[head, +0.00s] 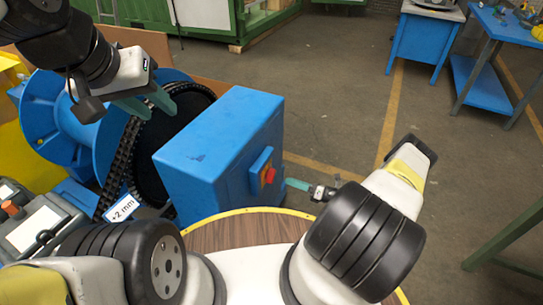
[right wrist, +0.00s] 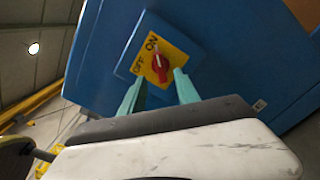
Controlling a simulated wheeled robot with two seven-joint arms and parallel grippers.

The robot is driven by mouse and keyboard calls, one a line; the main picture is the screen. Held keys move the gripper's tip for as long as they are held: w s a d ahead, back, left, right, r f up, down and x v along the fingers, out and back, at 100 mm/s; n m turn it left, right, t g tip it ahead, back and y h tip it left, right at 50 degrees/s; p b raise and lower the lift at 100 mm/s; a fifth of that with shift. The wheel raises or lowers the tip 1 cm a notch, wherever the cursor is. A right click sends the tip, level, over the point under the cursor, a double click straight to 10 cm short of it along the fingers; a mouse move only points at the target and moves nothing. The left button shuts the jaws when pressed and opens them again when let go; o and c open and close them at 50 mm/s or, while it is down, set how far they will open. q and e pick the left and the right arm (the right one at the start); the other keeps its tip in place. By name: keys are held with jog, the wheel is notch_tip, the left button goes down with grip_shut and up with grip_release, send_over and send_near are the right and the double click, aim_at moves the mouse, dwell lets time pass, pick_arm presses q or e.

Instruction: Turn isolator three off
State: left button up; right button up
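The isolator is a red knob (head: 268,175) on a yellow plate, on the right side of a blue box (head: 220,145). In the right wrist view the red knob (right wrist: 160,66) stands on a yellow plate (right wrist: 168,48) lettered ON and OFF, and its handle appears to point to ON. No isolator number is readable. My right gripper (head: 292,184) is just right of the knob; its fingers (right wrist: 159,86) are apart, below and either side of the knob, with no clear contact. My left gripper (head: 150,105) is open and empty over the chain, left of the box.
A black chain (head: 118,165) runs beside a blue wheel (head: 70,115) left of the box. A "+2 mm" tag (head: 122,208) is by the chain. A grey control box (head: 38,225) stands at lower left. Blue tables (head: 425,45) stand far right. Open floor lies right of the box.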

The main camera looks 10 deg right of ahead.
aim_at(271, 176)
jog(key=x, duration=0.7)
jog(key=shift+w+a, duration=0.2)
jog(key=shift+a, duration=0.1)
grip_shut()
